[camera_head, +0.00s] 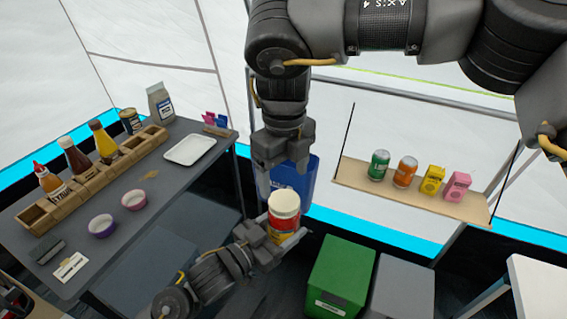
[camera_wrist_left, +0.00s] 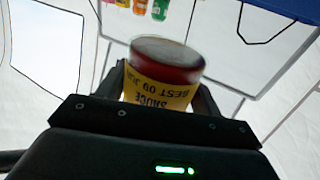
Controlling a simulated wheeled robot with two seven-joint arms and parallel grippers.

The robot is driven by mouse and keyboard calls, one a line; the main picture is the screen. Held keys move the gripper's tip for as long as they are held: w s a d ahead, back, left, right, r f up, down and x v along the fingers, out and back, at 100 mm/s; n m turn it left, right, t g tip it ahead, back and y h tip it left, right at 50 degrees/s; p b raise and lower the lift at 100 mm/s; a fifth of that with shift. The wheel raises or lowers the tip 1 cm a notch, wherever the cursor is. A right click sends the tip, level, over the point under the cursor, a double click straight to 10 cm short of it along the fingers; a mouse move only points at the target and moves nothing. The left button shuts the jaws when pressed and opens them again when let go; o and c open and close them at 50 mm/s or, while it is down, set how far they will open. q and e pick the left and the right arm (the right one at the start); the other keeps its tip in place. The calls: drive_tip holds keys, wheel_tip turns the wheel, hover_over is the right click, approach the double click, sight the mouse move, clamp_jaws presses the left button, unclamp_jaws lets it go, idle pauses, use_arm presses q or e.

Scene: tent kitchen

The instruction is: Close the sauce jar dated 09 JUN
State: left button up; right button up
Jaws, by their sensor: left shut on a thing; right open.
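The sauce jar (camera_head: 284,221) has a red body, a yellow label and a cream-coloured top. My left gripper (camera_head: 283,240) is shut around its lower part and holds it upright off the table. In the left wrist view the jar (camera_wrist_left: 165,75) sits between the fingers (camera_wrist_left: 163,88), its yellow label reading SAUCE, BEST 09 JUN upside down. The cream top (camera_head: 284,203) seems to sit on the jar; I cannot tell how tight it is. My right gripper (camera_head: 281,163) is open and empty, pointing down above the jar, apart from it.
A grey table (camera_head: 190,209) at left carries a wooden rack (camera_head: 95,185) with bottles, a white tray (camera_head: 188,149) and two bowls. A blue bin (camera_head: 303,180) stands behind the jar, a green bin (camera_head: 340,270) to its right. A shelf (camera_head: 400,194) holds cans and cartons.

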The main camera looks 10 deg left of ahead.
sight(284, 199)
drive_tip(key=shift+f, duration=2.8)
drive_tip(key=c, duration=1)
drive_tip(key=m, duration=0.5)
drive_tip(key=shift+m, duration=0.3)
drive_tip(key=m, duration=0.7)
drive_tip(key=shift+m, duration=0.3)
drive_tip(key=m, duration=0.4)
drive_tip(key=shift+m, duration=0.3)
drive_tip(key=m, duration=0.6)
drive_tip(key=shift+m, duration=0.3)
drive_tip(key=o, duration=1.1)
